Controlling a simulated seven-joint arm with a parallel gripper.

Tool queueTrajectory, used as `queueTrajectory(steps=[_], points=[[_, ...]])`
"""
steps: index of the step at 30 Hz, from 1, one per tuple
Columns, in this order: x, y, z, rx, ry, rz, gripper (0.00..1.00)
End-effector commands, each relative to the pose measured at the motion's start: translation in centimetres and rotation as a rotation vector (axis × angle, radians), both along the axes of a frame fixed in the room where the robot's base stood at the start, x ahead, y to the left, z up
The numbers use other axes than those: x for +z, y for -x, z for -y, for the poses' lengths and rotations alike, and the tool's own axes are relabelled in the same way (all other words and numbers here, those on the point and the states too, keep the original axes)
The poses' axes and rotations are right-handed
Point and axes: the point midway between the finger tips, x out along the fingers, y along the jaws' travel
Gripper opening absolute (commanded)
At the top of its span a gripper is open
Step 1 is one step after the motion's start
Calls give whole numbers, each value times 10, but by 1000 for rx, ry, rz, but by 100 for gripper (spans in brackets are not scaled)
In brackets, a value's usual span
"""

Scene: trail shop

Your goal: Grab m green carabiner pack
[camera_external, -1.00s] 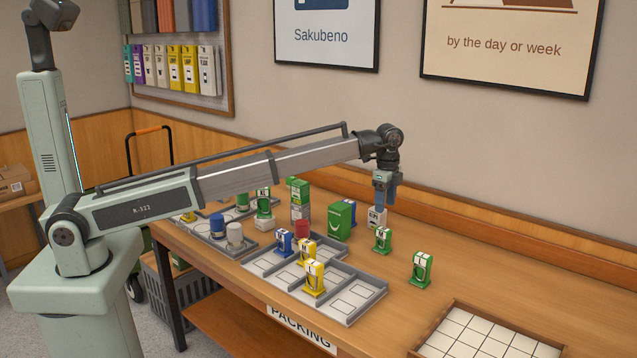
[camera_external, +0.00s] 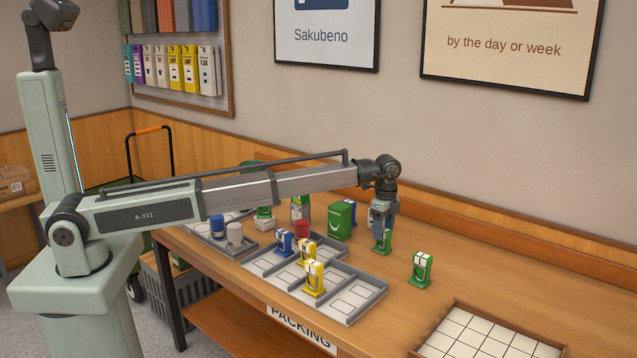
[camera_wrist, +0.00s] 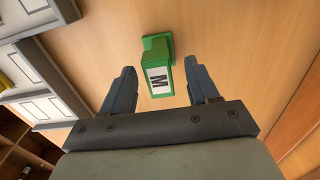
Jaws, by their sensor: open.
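The green carabiner pack marked M (camera_wrist: 158,68) stands on the table between my open fingers in the wrist view, its white label facing the camera. It also shows in the external view (camera_external: 382,247), partly covered by my gripper. My gripper (camera_external: 384,228) is right above and around the top of this pack. In the wrist view my gripper (camera_wrist: 158,84) has one finger on each side of the pack, with a gap on both sides. Another green pack (camera_external: 421,270) stands apart to the right, its letter too small to read surely.
A grey divided tray (camera_external: 350,312) with yellow and blue packs lies at front left. A taller green box (camera_external: 340,221) stands left of my gripper. A gridded tray (camera_external: 440,341) is at front right. The table between the gridded tray and my gripper is mostly clear.

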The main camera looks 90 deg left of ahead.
Motion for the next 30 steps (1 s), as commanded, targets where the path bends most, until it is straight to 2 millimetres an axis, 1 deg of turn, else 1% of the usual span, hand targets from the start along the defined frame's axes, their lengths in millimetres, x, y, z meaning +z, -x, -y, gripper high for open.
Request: queueTrajectory(steps=[6,9,12,18,30], points=[[-28,0,2,0,0,-1,60],[-39,0,2,0,0,-1,60],[-44,0,2,0,0,0,60],[-44,0,2,0,-1,1,59],[-44,0,2,0,0,0,20]])
